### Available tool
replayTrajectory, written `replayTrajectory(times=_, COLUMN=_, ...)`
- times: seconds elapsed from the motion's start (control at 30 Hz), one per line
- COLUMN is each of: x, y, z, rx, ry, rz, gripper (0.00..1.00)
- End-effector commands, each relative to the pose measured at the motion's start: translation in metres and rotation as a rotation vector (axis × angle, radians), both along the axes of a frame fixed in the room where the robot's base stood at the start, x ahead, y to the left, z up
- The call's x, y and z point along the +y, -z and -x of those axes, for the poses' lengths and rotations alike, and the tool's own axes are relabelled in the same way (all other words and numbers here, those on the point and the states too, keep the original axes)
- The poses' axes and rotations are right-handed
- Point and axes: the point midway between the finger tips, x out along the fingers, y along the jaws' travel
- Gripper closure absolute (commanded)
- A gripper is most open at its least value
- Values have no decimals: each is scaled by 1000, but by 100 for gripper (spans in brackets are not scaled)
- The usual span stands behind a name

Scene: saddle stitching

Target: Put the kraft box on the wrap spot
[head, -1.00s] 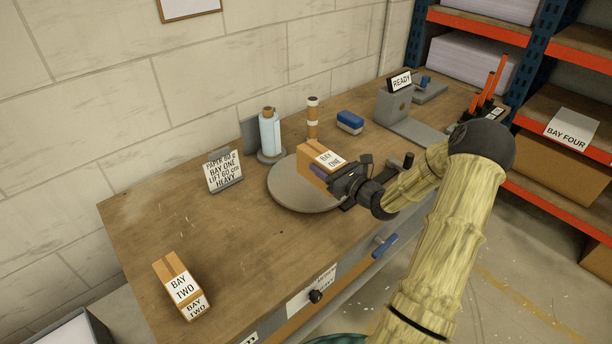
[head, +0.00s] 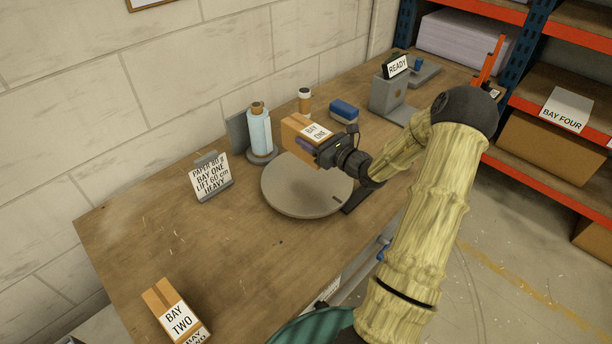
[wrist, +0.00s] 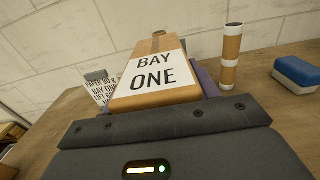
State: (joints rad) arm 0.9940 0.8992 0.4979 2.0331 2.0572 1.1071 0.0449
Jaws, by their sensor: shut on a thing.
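A kraft box labelled BAY ONE (head: 297,126) is held in my gripper (head: 314,148), whose jaws are shut on it. In the head view it appears raised above the far part of a round grey disc (head: 290,200) on the bench; the exact height is unclear. The box fills the middle of the wrist view (wrist: 150,95), its label facing the camera and purple finger pads beside it. No marking reading wrap spot is legible.
A paper sign (head: 209,180) is to the left, a READY stand (head: 390,92) to the right. The bench between sign and BAY TWO box is clear.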

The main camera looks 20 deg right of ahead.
Motion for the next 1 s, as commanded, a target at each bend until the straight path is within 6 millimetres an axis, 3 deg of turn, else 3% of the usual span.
replayTrajectory(times=0.23, x=0, y=8, z=0, rx=-1, ry=-1, rz=-3, gripper=82)
replayTrajectory(times=0.57, x=-2, y=54, z=1, rx=-2, ry=3, rz=-2, gripper=82)
replayTrajectory(times=1.0, x=-2, y=63, z=0, rx=-2, ry=4, rz=-2, gripper=82)
